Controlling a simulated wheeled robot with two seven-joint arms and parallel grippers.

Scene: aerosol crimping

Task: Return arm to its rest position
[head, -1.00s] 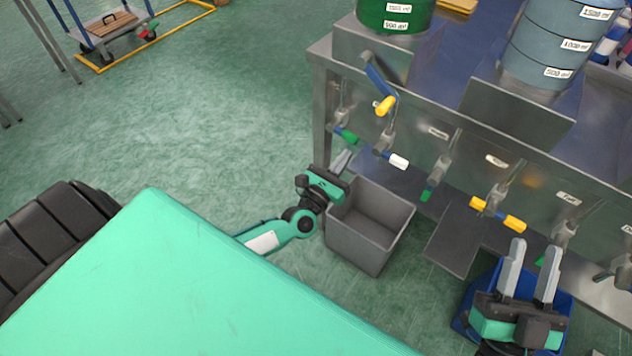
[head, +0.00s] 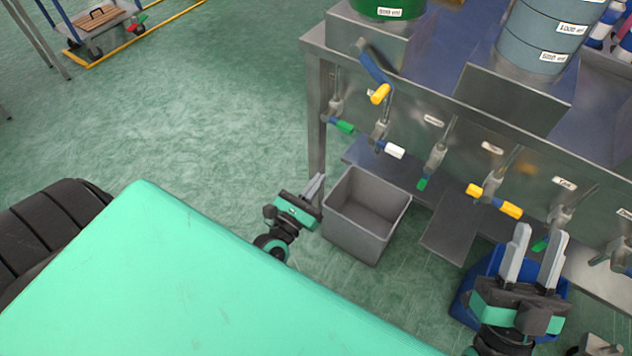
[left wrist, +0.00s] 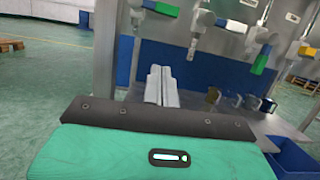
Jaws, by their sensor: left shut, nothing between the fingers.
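My left gripper (head: 316,188) is beside the left wall of the grey bin (head: 364,215), with its fingers together and nothing between them. In the left wrist view its closed fingers (left wrist: 161,86) point toward the metal bench. The grey bin stands empty on the floor at the bench's left end. My right gripper (head: 536,257) is at the lower right, its two fingers apart and empty, above the blue bin (head: 462,307), which it partly covers.
A green drum (head: 390,8) and a blue-grey drum (head: 530,40) stand on top.

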